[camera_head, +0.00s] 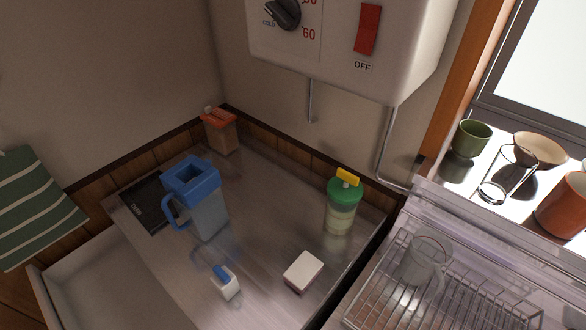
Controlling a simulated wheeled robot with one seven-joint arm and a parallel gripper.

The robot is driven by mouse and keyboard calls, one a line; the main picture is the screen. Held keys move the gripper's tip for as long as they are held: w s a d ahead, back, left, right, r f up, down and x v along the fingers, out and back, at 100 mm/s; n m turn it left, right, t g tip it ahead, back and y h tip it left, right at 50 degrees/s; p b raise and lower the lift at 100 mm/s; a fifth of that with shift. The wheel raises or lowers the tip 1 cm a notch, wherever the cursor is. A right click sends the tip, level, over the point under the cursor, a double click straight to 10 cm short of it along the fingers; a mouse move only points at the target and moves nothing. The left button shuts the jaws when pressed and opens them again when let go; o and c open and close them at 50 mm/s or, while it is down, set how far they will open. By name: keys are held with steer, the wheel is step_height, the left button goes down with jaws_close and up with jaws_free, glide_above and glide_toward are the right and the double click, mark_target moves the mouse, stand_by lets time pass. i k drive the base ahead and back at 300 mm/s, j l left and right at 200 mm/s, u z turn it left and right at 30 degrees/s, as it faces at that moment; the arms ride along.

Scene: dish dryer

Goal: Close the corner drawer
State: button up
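An open-topped pale compartment with a thin raised rim (42,298) shows at the lower left, beside the metal counter. It may be the corner drawer or a basin; I cannot tell which. Its inside looks empty, and its near part is cut off by the bottom of the picture. No handle on it shows. My gripper is not in view.
The counter (265,240) bears a blue-lidded pitcher (205,205), a black flat item (150,205), an orange-topped container (220,132), a green-lidded dispenser (342,208), a white block (304,271) and a blue-and-white brush (226,282). A dish rack (385,287) stands right.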

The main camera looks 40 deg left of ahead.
mark_target(104, 283)
steer(key=l+u, duration=0.1)
steer(key=u, duration=0.85)
steer(key=l+u, duration=0.1)
steer(key=u, duration=0.35)
steer(key=k+u, duration=0.1)
steer(key=u, duration=0.85)
steer(key=k, duration=0.05)
